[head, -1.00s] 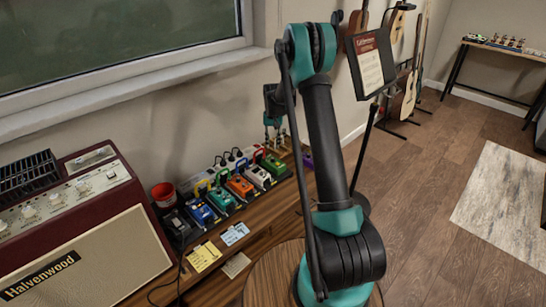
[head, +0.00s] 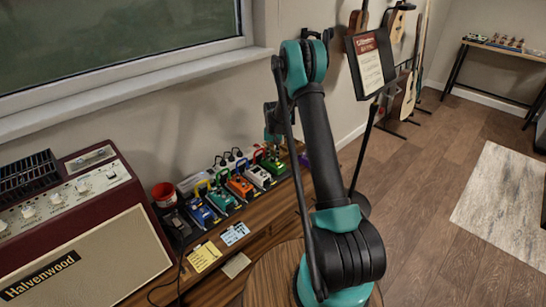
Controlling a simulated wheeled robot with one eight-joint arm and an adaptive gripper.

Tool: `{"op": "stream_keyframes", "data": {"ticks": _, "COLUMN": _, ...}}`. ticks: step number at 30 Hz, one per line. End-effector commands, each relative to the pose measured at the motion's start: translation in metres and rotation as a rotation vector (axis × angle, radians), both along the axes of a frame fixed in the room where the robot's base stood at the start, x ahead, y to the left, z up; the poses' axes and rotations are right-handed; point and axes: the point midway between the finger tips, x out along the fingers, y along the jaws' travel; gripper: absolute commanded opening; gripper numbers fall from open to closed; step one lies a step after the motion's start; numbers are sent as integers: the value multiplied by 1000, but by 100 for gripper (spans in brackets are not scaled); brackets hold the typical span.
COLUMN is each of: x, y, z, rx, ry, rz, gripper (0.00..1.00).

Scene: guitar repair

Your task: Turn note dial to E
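No note dial can be made out at this size. A row of small pedals stands on the wooden bench: a dark one (head: 177,224), a blue one (head: 201,212), a teal-blue one (head: 222,199), an orange one (head: 240,186), a white one (head: 259,177) and a green one (head: 273,165). My gripper (head: 274,143) points down just above and behind the green pedal, near the wall. It is small and partly hidden, so its opening and any contact are unclear.
A maroon amplifier (head: 85,230) with knobs on top stands at left. A red cup (head: 164,194) stands behind the dark pedal. Yellow (head: 204,257) and pale blue (head: 235,233) notes lie in front. A music stand (head: 371,65) and guitars (head: 405,95) stand to the right.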

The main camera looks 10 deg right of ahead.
Motion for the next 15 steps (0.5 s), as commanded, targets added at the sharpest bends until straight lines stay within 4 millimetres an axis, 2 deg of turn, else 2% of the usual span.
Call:
{"op": "stream_keyframes", "data": {"ticks": 3, "x": 0, "y": 0, "z": 0, "rx": 0, "ry": 0, "rz": 0, "gripper": 0}}
{"op": "stream_keyframes", "data": {"ticks": 15, "x": 0, "y": 0, "z": 0, "rx": 0, "ry": 0, "rz": 61, "gripper": 0}}
